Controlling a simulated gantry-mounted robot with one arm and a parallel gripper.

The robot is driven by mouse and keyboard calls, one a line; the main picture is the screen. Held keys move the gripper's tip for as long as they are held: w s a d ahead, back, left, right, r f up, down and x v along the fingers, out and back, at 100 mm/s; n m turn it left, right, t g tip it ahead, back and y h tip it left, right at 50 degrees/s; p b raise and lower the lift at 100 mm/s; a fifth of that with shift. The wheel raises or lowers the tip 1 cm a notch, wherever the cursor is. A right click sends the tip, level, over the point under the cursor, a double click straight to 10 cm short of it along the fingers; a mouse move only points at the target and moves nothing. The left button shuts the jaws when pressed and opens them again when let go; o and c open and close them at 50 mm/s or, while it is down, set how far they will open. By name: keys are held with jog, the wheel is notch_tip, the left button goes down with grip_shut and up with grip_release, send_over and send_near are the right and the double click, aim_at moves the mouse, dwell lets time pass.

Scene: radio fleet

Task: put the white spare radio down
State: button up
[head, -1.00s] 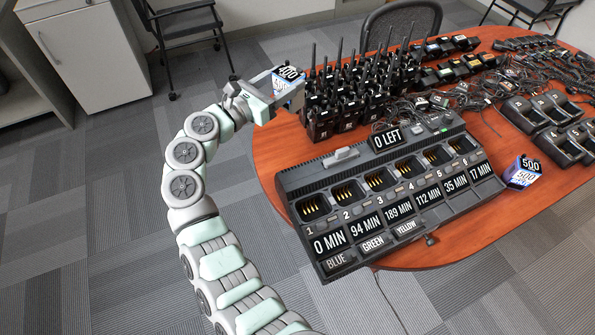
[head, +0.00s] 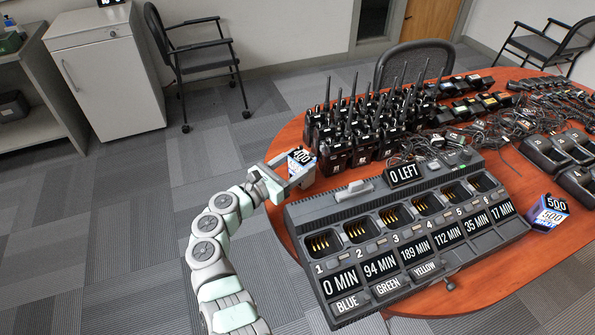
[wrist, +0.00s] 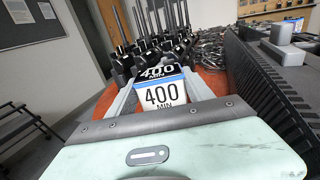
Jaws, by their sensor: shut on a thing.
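My gripper (head: 289,168) is shut on a small block marked 400 MIN (head: 301,157), dark on top with a white and blue front. The wrist view shows the block (wrist: 162,92) upright between the two fingers. It is at the table's left edge, left of the radios and behind the charger's back left corner. I cannot tell whether its bottom touches the table. No white radio is plain to see; the standing radios (head: 335,150) look black.
A six-slot charger (head: 295,212) with minute labels lies in front; its slots look empty. A light grey bar (head: 353,190) sits on its back edge. A 500 block (head: 549,214) stands at right. Orange tabletop (head: 290,140) shows at the left edge.

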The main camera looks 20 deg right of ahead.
jog(key=shift+f, duration=1.15)
jog(key=shift+f+b, duration=0.15)
jog(key=shift+b, duration=0.25)
jog(key=o, duration=1.7)
jog(key=shift+o, duration=0.2)
jog(key=shift+r+p, duration=0.3)
jog(key=shift+p, duration=0.1)
jog(key=p+v, duration=0.1)
jog(key=v, duration=1)
jog(key=shift+f+p, duration=0.1)
jog(key=shift+p, duration=0.25)
jog(key=shift+s+a, duration=0.2)
jog(key=shift+a, duration=0.25)
jog(key=shift+c, duration=1.2)
